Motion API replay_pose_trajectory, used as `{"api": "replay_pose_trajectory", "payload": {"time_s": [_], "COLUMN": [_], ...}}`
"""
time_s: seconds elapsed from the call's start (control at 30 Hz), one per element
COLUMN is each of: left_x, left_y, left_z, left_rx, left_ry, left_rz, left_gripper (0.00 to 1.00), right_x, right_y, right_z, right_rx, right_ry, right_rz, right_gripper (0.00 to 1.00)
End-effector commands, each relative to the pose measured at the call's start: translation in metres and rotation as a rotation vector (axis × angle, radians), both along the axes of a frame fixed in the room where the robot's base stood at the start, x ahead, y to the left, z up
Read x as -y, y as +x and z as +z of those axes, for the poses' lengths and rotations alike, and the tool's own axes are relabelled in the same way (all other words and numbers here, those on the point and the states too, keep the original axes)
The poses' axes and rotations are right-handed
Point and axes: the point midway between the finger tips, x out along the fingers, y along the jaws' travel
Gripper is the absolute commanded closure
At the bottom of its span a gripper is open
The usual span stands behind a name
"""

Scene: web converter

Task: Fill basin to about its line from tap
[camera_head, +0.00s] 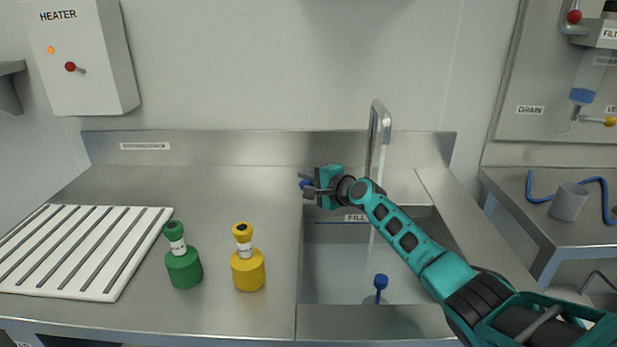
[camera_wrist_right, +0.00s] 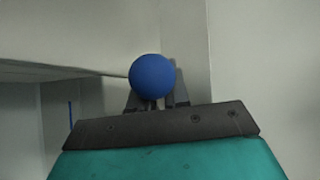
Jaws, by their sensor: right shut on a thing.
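The basin (camera_head: 335,270) is a steel sink set in the counter. A label reading FILL and a dark line (camera_head: 340,222) show on its back wall. The tap (camera_head: 377,115) is a tall bent spout behind it. A thin pale stream (camera_head: 382,160) hangs from its mouth and shows again below my arm; it looks like running water. My right gripper (camera_head: 309,187) is shut on a blue ball knob (camera_wrist_right: 152,76) at the basin's back left. A blue-topped plug (camera_head: 381,282) stands on the basin floor. The water level is hard to tell. My left gripper is out of view.
A green bottle (camera_head: 184,265) and a yellow bottle (camera_head: 247,267) stand on the counter left of the basin. A white slatted rack (camera_head: 85,250) lies farther left. A heater box (camera_head: 85,55) hangs on the wall. A grey cup (camera_head: 569,202) stands on the right bench.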

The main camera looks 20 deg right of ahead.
Motion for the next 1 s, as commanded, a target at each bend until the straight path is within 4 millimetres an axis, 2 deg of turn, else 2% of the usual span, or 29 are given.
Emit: {"api": "replay_pose_trajectory", "payload": {"time_s": [0.13,0.17,0.37,0.73,1.0], "left_x": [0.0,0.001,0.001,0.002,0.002], "left_y": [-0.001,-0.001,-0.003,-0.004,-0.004], "left_z": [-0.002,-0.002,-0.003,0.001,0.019], "left_rx": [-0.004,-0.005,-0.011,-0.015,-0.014], "left_ry": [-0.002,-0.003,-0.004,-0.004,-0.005], "left_rz": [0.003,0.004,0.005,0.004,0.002], "left_gripper": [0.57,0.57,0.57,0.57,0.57], "right_x": [0.001,0.001,0.0,0.002,0.013], "right_y": [0.001,0.001,0.0,-0.006,-0.042], "right_z": [0.002,0.002,0.001,0.003,0.013], "right_rx": [0.004,0.004,0.002,0.001,0.0], "right_ry": [0.0,0.0,0.0,-0.003,-0.003], "right_rz": [-0.002,-0.002,0.0,0.002,0.003], "right_gripper": [1.0,0.81,0.63,0.63,0.63]}}
